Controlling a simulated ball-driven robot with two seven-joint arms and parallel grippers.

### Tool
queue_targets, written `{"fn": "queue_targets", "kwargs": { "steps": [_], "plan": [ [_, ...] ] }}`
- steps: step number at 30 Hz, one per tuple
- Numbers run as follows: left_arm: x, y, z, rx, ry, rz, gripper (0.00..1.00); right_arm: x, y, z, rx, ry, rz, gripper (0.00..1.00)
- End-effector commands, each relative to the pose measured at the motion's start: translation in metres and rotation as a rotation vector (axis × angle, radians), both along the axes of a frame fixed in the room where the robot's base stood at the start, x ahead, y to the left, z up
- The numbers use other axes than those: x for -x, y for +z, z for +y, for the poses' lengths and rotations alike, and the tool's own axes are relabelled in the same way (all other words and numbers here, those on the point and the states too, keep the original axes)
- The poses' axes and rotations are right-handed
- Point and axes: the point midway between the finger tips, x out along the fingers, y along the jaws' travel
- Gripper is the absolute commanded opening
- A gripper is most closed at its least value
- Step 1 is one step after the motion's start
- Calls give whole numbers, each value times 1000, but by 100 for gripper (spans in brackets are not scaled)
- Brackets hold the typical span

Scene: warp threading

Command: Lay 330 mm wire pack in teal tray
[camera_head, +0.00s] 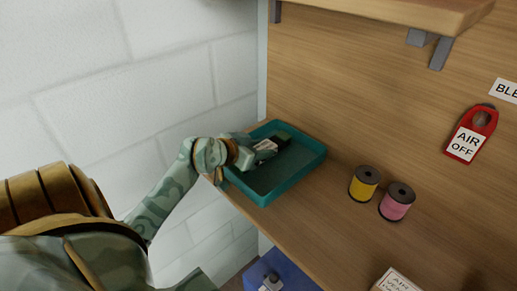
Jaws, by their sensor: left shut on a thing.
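The teal tray (262,197) sits on the wooden bench at its far left corner, next to the pale block wall. My left gripper (268,146) reaches in from the left and is over the inside of the tray. It is shut on a small pack with a white label (264,147), which I take to be the wire pack. Its length print is too small to read, and the gripper hides part of it. I cannot tell whether the pack touches the tray floor. My right gripper is not in view.
A yellow spool (364,184) and a pink spool (397,202) stand right of the tray. A red "AIR OFF" tag (468,138) hangs on the wooden back panel. A shelf (400,10) overhangs above. A blue bin (290,272) is below the front edge. A printed card (398,282) lies at the bottom.

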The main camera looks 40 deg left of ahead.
Motion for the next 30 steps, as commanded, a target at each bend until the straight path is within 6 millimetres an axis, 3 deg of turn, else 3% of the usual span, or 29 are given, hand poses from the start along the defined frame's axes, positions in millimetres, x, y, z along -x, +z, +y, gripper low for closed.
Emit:
{"fn": "queue_targets", "kwargs": {
  "steps": [6,7,9,20,30],
  "plan": [
    [0,-1,0,1,0,-3,4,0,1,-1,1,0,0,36],
    [0,-2,0,1,0,0,45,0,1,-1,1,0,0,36],
    [0,-2,0,0,0,0,62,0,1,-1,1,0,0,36],
    [3,2,0,0,0,0,62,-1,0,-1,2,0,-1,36],
    [69,34,5,3,1,0,62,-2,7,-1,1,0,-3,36]
  ]
}}
